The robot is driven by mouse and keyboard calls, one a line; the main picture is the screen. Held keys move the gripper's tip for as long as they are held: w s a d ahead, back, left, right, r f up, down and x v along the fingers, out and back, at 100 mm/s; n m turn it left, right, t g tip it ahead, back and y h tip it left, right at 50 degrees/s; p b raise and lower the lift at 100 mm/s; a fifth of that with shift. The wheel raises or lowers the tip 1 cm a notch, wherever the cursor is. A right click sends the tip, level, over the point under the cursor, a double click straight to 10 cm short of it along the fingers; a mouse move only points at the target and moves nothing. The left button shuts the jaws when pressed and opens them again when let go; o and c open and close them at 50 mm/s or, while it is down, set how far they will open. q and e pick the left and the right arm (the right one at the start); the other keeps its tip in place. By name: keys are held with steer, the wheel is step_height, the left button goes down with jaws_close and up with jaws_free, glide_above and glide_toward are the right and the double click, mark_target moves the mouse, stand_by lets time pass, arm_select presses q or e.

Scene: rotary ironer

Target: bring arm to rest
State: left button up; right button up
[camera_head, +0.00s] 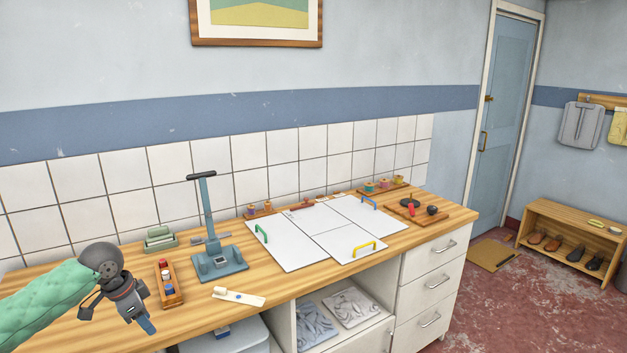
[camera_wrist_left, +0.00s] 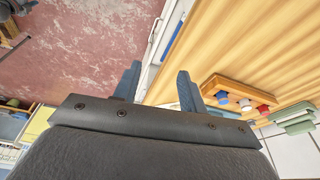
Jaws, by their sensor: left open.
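My left arm comes in from the left in a green padded sleeve. Its gripper (camera_head: 147,325) hangs over the front left edge of the wooden counter (camera_head: 70,325), fingers pointing down. In the left wrist view the two blue fingers (camera_wrist_left: 158,85) stand apart with nothing between them, so it is open and empty. Below them the red floor and the counter's edge show. My right gripper is in neither view.
A wooden tray (camera_head: 177,290) of small coloured items is just right of the gripper. Farther right are a blue lever stand (camera_head: 220,262), a white brush (camera_head: 238,297) and white panels (camera_head: 300,248) with coloured handles. Green blocks (camera_head: 159,238) stand behind.

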arm_select(q)
steer(key=s+d+f+t, duration=0.1)
steer(key=s+d+f, duration=0.5)
steer(key=d+f, duration=0.25)
steer(key=s+d+f, duration=0.6)
steer(key=d+f, duration=0.2)
steer(key=d, duration=0.1)
steer(key=s+d+f+n+y, duration=0.1)
steer(key=s+f+n, duration=0.25)
steer(key=s, duration=0.75)
steer(key=s+d+f+n+y, duration=0.15)
steer(key=s+n, duration=0.35)
steer(key=s, duration=0.6)
steer(key=s+d+f+g, duration=0.1)
steer(key=s+f, duration=0.1)
steer(key=f, duration=1.7)
steer(key=s+d+f, duration=0.2)
steer(key=f, duration=1.8)
steer(key=shift+s+g+h, duration=0.25)
steer(key=shift+g+h, duration=0.15)
steer(key=shift+h, duration=0.05)
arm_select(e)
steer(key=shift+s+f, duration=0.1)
arm_select(q)
steer(key=shift+m, duration=0.25)
